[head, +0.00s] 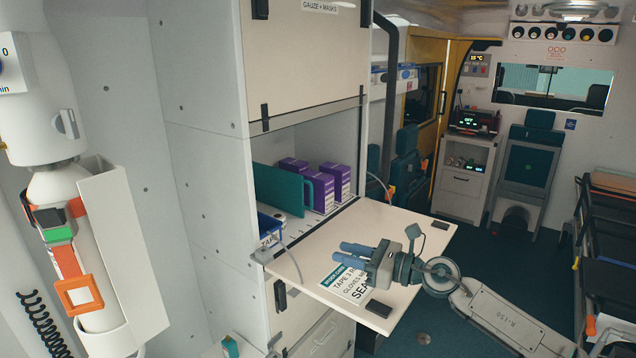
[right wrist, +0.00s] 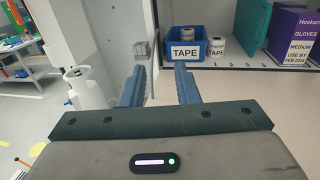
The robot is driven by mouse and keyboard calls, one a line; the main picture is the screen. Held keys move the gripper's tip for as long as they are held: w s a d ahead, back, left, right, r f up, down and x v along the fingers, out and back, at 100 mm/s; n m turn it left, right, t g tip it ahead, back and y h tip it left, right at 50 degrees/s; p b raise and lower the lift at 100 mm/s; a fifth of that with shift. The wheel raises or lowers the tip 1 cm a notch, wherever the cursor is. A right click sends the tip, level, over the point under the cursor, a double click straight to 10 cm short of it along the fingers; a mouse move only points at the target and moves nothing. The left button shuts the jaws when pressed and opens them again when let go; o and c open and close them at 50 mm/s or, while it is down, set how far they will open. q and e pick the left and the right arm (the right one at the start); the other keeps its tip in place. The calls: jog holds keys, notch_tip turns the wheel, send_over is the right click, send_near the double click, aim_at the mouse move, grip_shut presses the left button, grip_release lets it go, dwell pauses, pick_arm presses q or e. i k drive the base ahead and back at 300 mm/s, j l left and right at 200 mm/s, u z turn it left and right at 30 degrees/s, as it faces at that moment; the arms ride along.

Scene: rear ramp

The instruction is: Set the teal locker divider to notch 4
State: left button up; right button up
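The teal divider (head: 282,187) stands upright in the open locker, between the blue tape bin (head: 270,225) on its left and the purple glove boxes (head: 322,185) on its right. It also shows at the top right of the right wrist view (right wrist: 256,28). My right gripper (head: 352,251) is over the lowered locker door, outside the locker and apart from the divider. In the right wrist view its blue fingers (right wrist: 160,84) are spread with nothing between them. My left gripper is not in view.
The lowered door (head: 420,232) bears a printed label and lies under my right gripper. A tape roll (right wrist: 217,45) sits beside the bin. A grey cable hangs past the locker's left edge. The teal floor (head: 455,310) to the right is partly clear.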

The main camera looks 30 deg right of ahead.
aim_at(281, 189)
jog(key=i+l+u, duration=0.1)
jog(key=i+l, duration=0.75)
jog(key=i+j, duration=0.15)
jog(key=i+z, duration=0.05)
jog(key=i, duration=0.05)
